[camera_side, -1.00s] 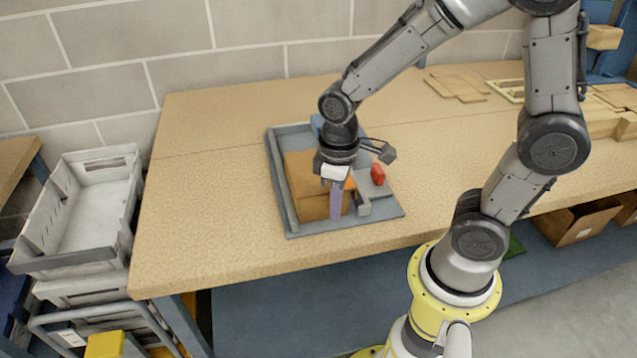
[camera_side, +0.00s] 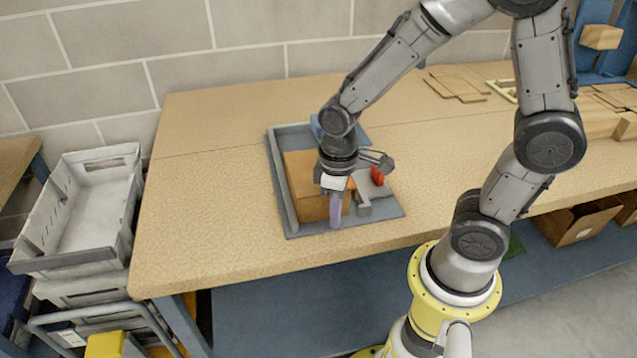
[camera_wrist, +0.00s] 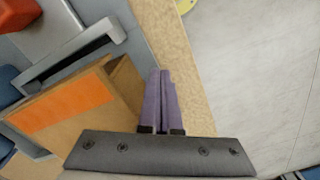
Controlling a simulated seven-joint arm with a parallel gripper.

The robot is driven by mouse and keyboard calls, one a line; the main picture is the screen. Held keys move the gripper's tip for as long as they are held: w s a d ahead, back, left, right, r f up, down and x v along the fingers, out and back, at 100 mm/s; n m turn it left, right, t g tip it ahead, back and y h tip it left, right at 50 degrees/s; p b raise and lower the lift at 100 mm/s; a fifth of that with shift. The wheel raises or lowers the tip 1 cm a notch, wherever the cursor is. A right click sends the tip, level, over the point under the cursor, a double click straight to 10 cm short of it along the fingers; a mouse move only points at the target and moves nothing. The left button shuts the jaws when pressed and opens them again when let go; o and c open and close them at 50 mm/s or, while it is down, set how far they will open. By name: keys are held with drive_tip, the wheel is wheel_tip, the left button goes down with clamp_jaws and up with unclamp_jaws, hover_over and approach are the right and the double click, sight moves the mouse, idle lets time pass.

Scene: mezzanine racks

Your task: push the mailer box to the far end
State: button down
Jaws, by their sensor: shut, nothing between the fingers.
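The mailer box (camera_side: 302,172) is a brown carton with an orange label on top. It sits on a grey-blue tray (camera_side: 385,215) on the bench, along the tray's raised left rail. My gripper (camera_side: 335,226) is shut and empty, its purple fingers pointing down at the near right part of the box. In the wrist view the box (camera_wrist: 115,80) lies left of the fingers (camera_wrist: 161,74), very close to them. I cannot tell whether they touch. My wrist hides part of the box in the side view.
A grey bracket (camera_side: 362,203) and a red part (camera_side: 377,176) are on the tray right of the box. A blue piece (camera_side: 318,126) shows at the tray's far end. The bench (camera_side: 210,180) is clear to the left; wooden pieces (camera_side: 458,84) lie far right.

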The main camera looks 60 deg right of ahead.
drive_tip(key=shift+f, duration=0.85)
drive_tip(key=shift+r, duration=0.1)
drive_tip(key=shift+r, duration=0.1)
drive_tip(key=shift+r, duration=0.65)
drive_tip(key=shift+w, duration=0.1)
drive_tip(key=shift+w+d, duration=0.35)
drive_tip(key=shift+d, duration=0.05)
drive_tip(key=shift+w+d, duration=0.1)
drive_tip(key=shift+w+d, duration=0.35)
